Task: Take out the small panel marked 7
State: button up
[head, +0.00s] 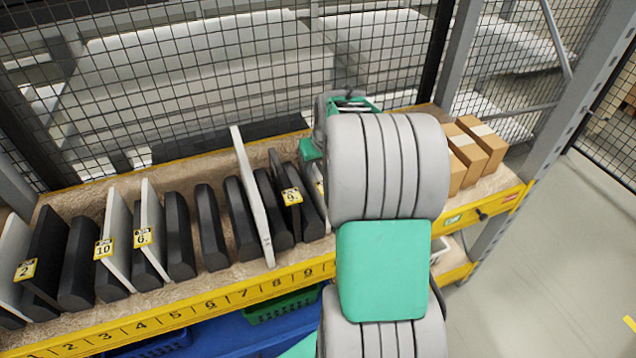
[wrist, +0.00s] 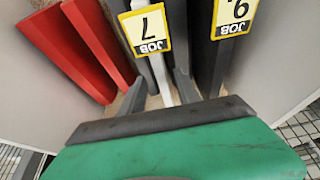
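The small panel marked 7 shows in the wrist view as a white edge (wrist: 160,82) with a yellow-bordered label (wrist: 147,31), upside down there. My gripper (wrist: 160,92) is at this panel, with one grey finger on each side of the white edge. The fingers look spread, with narrow gaps to the panel; the contact is hard to see. In the head view my arm hides the gripper and most of this panel; a white sliver beside the arm is probably part of it.
The panel labelled 9 (wrist: 235,17) stands close beside; its label also shows in the head view (head: 291,196). Red dividers (wrist: 82,48) stand on the other side. A tall white panel (head: 252,200) and black dividers fill the shelf (head: 170,300). Cardboard boxes (head: 468,150) sit at right.

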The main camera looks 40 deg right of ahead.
aim_at(314, 175)
jog(key=p+x, duration=0.2)
jog(key=x, duration=0.5)
jog(key=shift+a, duration=0.1)
grip_shut()
jog(key=shift+r, duration=0.15)
dwell(0.9)
